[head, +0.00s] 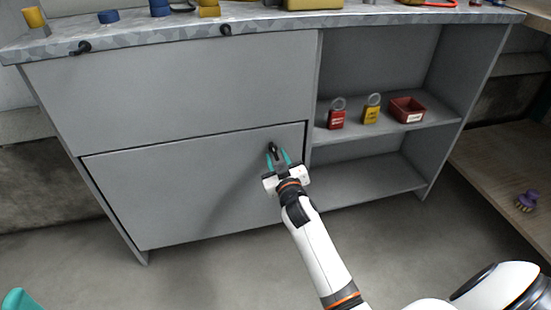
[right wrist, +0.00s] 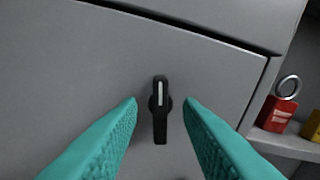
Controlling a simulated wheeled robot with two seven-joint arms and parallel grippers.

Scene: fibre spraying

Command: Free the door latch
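The door latch (right wrist: 160,108) is a small black handle with a white line on the grey cabinet's lower door (head: 180,185). In the right wrist view it stands vertical, near the door's upper right corner. It also shows in the head view (head: 272,149), just beyond my right gripper. My right gripper (head: 278,158) is open, with its teal fingers (right wrist: 163,103) one on each side of the latch; a gap shows on both sides and I see no contact. Of my left gripper only a teal tip (head: 18,300) shows at the bottom left of the head view.
A red padlock (head: 337,118), a yellow padlock (head: 372,112) and a red bin (head: 407,109) stand on the open shelf at right. Black knobs (head: 226,30) and several coloured items line the countertop (head: 270,19). A purple brush-like item (head: 526,200) lies on the wooden shelf at right.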

